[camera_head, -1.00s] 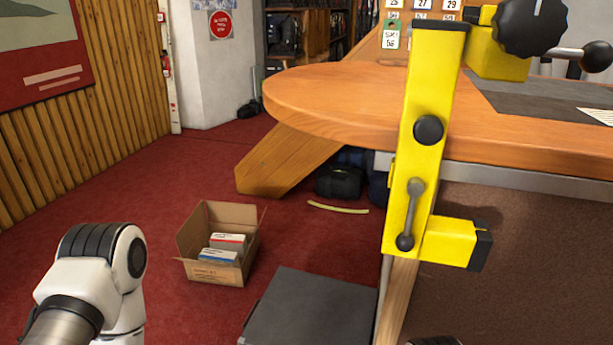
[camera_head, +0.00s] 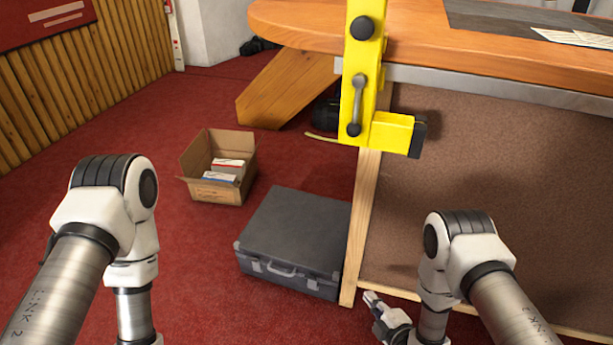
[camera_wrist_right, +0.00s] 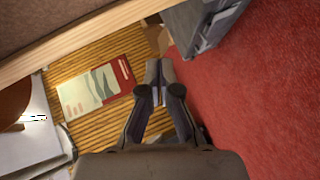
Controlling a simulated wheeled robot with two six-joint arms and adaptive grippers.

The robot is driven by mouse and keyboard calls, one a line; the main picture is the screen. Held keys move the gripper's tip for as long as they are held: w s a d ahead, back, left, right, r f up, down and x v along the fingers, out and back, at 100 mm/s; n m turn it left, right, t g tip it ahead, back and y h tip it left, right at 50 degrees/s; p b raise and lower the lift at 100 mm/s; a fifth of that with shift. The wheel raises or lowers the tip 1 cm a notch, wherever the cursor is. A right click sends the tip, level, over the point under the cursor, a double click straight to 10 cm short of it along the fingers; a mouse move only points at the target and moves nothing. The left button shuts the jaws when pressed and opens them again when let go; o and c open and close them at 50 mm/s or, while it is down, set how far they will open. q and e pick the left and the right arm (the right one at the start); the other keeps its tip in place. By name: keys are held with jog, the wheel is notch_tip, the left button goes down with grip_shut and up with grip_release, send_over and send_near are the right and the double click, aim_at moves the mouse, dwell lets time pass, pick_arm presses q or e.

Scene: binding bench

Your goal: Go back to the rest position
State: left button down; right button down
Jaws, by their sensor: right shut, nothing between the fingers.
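My right gripper (camera_head: 372,300) shows low in the head view, beside the foot of the wooden post and in front of the brown panel. In the right wrist view its two fingers (camera_wrist_right: 158,70) meet at the tips, shut with nothing between them. My right arm is bent, with its elbow at the lower right of the head view. My left arm is bent at the lower left, and its forearm runs down out of the picture. The left gripper is hidden below the frame edge.
A grey case (camera_head: 293,232) lies on the red carpet (camera_head: 130,150), left of the post. An open cardboard box (camera_head: 218,192) with books stands behind it. The wooden bench (camera_head: 440,48) carries a yellow clamp (camera_head: 357,95). Carpet between the left arm and case is clear.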

jog(key=s+d+m+g+h, duration=0.2)
jog(key=s+d+m+g, duration=0.15)
jog(key=s+m, duration=0.4)
jog(key=s+d+m+g+h, duration=0.15)
jog(key=s+m+g, duration=0.35)
jog(key=s, duration=0.6)
jog(key=s+d+m+g+h, duration=0.2)
jog(key=s+d+m+g, duration=0.3)
jog(key=s, duration=0.4)
notch_tip(320, 180, up, 30)
jog(key=a+m+p, duration=0.1)
jog(key=m+p, duration=0.1)
jog(key=p, duration=2.8)
jog(key=shift+a, duration=0.25)
